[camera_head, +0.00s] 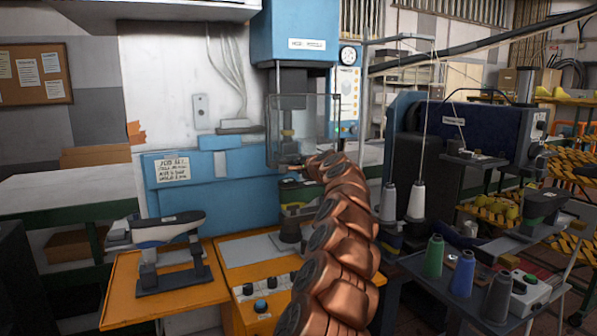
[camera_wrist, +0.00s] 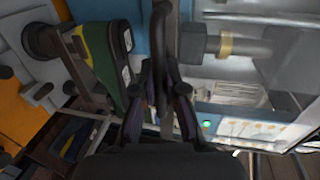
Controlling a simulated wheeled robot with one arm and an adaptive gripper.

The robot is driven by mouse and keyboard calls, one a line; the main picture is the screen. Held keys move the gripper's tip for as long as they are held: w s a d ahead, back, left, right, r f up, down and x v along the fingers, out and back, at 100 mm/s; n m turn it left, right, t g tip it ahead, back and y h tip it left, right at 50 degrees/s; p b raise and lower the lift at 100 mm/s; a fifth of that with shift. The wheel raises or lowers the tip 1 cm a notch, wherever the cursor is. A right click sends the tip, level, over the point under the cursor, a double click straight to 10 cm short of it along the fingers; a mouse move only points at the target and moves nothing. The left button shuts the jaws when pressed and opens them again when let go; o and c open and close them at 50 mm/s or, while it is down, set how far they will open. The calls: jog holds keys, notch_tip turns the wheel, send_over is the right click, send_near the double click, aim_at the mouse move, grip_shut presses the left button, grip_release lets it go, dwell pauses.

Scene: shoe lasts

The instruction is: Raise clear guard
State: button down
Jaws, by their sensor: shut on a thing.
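The clear guard (camera_head: 307,118) is a see-through, dark-edged panel at the front of the blue press (camera_head: 290,32). It hangs in front of the press ram, with its lower edge just above the shoe last (camera_head: 295,190) on the press bed. My gripper (camera_head: 287,163) is at the guard's lower edge, partly hidden by my wrist. In the wrist view my gripper (camera_wrist: 165,95) is shut on a dark bar (camera_wrist: 165,50), which appears to be the guard's handle. The ram (camera_wrist: 200,42) with a yellow band shows through the guard to its right; a green and yellow last (camera_wrist: 105,55) is at left.
An orange table (camera_head: 180,306) with a grey last stand (camera_head: 172,250) is at front left. An orange control panel (camera_head: 255,270) lies below the press. Thread cones (camera_head: 434,257) and a dark machine (camera_head: 470,130) stand at right, close to my arm.

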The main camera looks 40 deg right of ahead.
jog(key=shift+r+p, duration=0.65)
jog(key=shift+r, duration=0.75)
jog(key=c, duration=1.2)
grip_release()
jog(key=shift+s, duration=0.15)
jog(key=v, duration=1.1)
jog(key=shift+s+a, duration=0.2)
jog(key=shift+s, duration=0.15)
